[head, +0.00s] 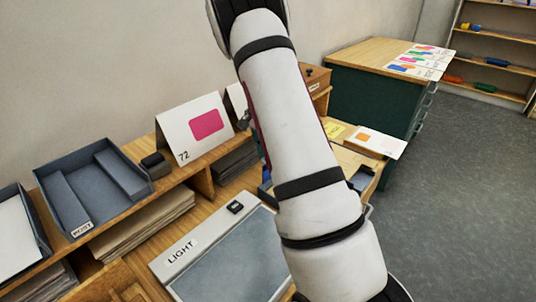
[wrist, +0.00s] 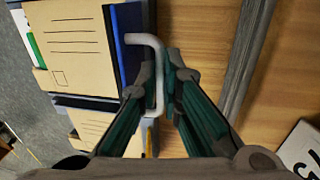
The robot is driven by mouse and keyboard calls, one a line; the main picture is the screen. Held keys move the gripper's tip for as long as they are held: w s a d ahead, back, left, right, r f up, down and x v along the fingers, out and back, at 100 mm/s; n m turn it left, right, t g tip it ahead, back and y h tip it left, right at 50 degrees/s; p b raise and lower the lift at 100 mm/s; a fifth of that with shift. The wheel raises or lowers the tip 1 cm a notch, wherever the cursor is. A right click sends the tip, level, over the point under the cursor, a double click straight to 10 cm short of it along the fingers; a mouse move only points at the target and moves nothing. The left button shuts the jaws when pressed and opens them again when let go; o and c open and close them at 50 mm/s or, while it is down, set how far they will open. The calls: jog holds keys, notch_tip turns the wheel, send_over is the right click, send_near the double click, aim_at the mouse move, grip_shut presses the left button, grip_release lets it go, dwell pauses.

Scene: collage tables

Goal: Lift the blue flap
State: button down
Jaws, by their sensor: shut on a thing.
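In the wrist view a blue strip (wrist: 119,40), apparently the blue flap seen nearly edge-on, runs beside a beige printed card. A pale grey bent handle (wrist: 150,40) sticks out from its right side. My gripper (wrist: 164,75) has its fingertips closed around the straight part of this handle. In the head view my arm covers the gripper and most of the flap area; a bit of dark blue edge (head: 266,194) shows left of my arm.
Beige cards (wrist: 72,45) lie left of the handle; wooden surface (wrist: 205,30) lies right. In the head view, a light panel (head: 225,262), a grey POST tray (head: 60,205) and a tented card with a pink patch (head: 178,133) stand left of my arm. A green cabinet (head: 365,95) stands behind.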

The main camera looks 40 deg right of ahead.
jog(key=shift+w+a+f+b, duration=0.1)
jog(key=shift+w+f+b, duration=0.3)
jog(key=shift+w, duration=0.1)
jog(key=c, duration=1.7)
grip_release()
jog(key=shift+r, duration=0.15)
jog(key=r, duration=0.4)
jog(key=w+r, duration=0.1)
jog(key=r, duration=0.2)
jog(key=w+r, duration=0.1)
jog(key=r, duration=0.3)
jog(key=shift+w+a+r, duration=0.15)
jog(key=shift+w+r, duration=0.05)
jog(key=shift+r, duration=0.15)
